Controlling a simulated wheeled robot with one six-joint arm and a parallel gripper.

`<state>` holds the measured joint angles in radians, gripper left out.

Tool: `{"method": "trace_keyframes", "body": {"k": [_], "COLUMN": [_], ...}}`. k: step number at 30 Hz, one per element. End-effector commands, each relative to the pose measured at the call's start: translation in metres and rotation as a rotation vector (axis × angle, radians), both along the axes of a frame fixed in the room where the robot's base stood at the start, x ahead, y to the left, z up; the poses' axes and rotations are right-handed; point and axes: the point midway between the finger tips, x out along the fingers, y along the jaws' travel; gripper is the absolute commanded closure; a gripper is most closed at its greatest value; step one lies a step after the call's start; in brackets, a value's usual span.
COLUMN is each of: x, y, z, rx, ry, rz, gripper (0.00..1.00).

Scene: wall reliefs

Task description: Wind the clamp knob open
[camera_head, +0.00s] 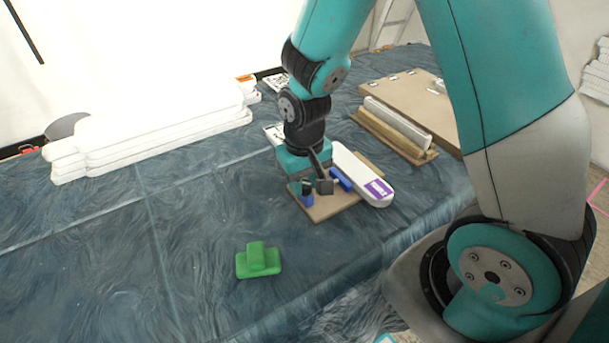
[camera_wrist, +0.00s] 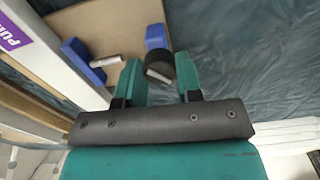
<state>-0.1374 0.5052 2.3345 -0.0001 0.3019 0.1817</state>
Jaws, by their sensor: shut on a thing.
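The clamp shows in the wrist view as a blue jaw (camera_wrist: 84,61) with a pale rod and a second blue part (camera_wrist: 156,36) beside a dark round knob (camera_wrist: 159,62). My gripper (camera_wrist: 159,76) has its two teal fingers on either side of the knob and is shut on it. A pale bar crosses the knob's near side. In the head view my gripper (camera_head: 311,184) points down over the clamp, whose blue jaw (camera_head: 341,179) shows to the right. The fingers' contact is partly hidden there.
The clamp sits on a brown board (camera_head: 335,208) beside a white piece with a purple label (camera_head: 378,188). A green block (camera_head: 258,261) lies in front on the blue cloth. White slabs (camera_head: 150,130) are stacked at left, and a tan board (camera_head: 415,95) lies behind at right.

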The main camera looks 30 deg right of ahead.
Motion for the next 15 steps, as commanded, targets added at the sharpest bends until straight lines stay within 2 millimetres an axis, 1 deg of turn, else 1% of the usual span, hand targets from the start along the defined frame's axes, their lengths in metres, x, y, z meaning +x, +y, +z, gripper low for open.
{"method": "trace_keyframes", "body": {"k": [15], "x": [0.0003], "y": [0.0001], "z": [0.0016], "rx": [0.0], "ry": [-0.001], "rz": [0.489], "gripper": [0.91]}}
